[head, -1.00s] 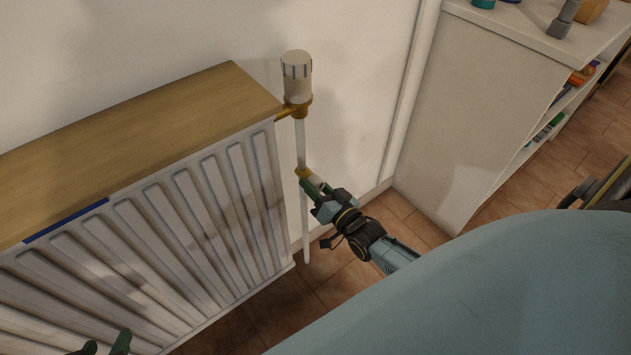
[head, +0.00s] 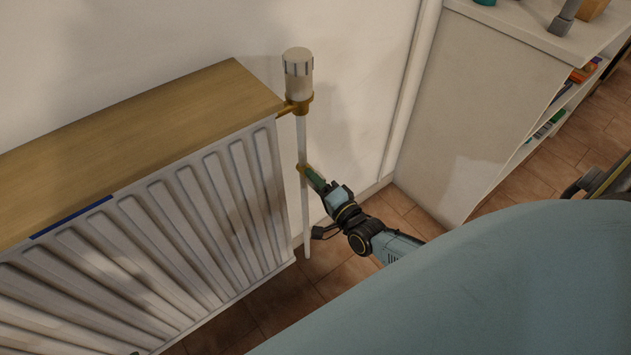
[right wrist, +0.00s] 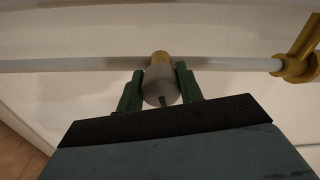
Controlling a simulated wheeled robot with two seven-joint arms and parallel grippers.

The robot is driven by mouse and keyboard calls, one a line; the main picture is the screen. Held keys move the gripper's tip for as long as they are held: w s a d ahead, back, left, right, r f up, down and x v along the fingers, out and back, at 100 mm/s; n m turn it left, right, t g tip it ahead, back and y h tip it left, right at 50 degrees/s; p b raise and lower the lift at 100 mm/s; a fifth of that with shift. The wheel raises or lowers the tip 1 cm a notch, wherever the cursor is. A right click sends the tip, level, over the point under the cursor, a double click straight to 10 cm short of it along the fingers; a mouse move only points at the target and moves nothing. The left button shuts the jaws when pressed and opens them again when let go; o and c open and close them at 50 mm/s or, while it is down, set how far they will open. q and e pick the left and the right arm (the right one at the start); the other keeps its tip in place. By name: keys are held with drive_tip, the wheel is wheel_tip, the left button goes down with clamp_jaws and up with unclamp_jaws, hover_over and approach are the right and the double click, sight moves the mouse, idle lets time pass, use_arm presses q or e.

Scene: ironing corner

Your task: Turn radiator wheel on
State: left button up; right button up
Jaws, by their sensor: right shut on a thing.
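The radiator wheel (right wrist: 160,86) is a small grey round knob with a dark mark on its face, on a brass fitting of the thin white pipe. In the right wrist view it sits between the two green fingers of my right gripper (right wrist: 160,90), which is shut on it. In the head view my right gripper (head: 316,180) reaches the brass fitting (head: 304,169) on the pipe from the lower right, and its fingers hide the wheel. My left gripper does not show.
The white radiator (head: 215,200) with a wooden top shelf (head: 150,135) stands left of the pipe (head: 302,140). A white ribbed valve head (head: 298,75) tops the pipe. A white shelf unit (head: 480,110) stands at the right, with tiled floor (head: 340,283) between.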

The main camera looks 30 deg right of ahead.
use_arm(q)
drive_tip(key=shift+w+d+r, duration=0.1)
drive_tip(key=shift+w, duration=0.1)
use_arm(e)
drive_tip(key=shift+m, duration=0.5)
drive_tip(key=o, duration=1)
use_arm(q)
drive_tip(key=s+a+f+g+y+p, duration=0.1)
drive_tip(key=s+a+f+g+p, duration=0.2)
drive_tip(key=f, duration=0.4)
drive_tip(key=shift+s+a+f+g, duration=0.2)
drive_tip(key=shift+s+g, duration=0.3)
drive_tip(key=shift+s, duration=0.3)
use_arm(e)
drive_tip(key=s, duration=0.9)
drive_tip(key=s+d, duration=0.1)
drive_tip(key=s, duration=0.3)
drive_tip(key=shift+s, duration=0.2)
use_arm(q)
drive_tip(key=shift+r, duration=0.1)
